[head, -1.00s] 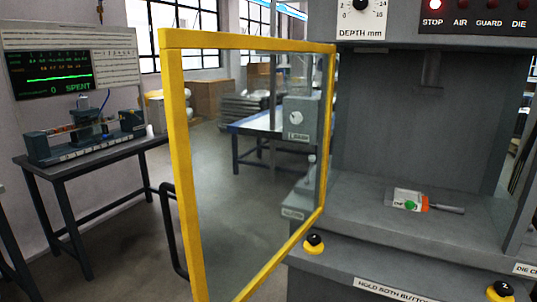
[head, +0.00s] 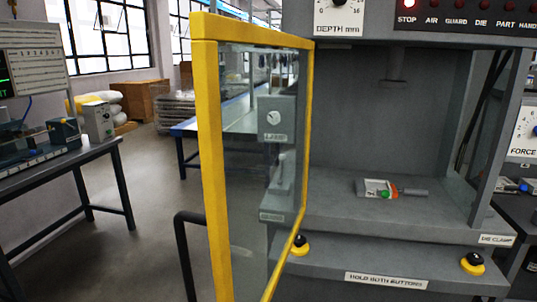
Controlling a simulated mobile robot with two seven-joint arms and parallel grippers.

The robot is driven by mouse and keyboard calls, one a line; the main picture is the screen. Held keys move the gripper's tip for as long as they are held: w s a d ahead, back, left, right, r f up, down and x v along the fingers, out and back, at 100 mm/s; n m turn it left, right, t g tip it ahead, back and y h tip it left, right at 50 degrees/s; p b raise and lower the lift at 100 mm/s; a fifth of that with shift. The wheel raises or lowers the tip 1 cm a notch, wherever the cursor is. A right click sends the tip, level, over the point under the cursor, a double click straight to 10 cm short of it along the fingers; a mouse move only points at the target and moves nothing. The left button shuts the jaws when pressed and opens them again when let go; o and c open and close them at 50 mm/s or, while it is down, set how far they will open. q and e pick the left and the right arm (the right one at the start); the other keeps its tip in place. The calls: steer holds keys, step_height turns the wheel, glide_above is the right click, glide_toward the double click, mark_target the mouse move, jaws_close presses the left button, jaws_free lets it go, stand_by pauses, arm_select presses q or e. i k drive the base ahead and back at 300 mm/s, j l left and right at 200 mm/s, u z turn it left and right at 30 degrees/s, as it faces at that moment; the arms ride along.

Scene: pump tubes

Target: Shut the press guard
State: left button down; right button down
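The press guard (head: 208,150) is a clear panel in a yellow frame. It stands swung open at the left of the press, hinged near the press's left side, with its free edge toward me. A black bar handle (head: 184,245) sticks out to the left from its free edge. The press opening (head: 390,130) behind it is uncovered. On the press bed (head: 340,215) lies a small flat part (head: 375,188) with a green dot and an orange-red section, next to a grey piece. Neither of my grippers shows in the head view.
Two yellow-ringed black buttons, left (head: 299,245) and right (head: 472,264), sit on the press front. A dark bench (head: 70,165) with instruments stands at the left. The floor between bench and guard is clear.

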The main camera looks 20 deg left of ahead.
mark_target(206, 29)
steer(key=i+j, duration=0.1)
steer(key=j, duration=0.3)
steer(key=i+j, duration=0.15)
steer(key=j, duration=0.25)
steer(key=i+j+z, duration=0.1)
steer(key=j, duration=0.3)
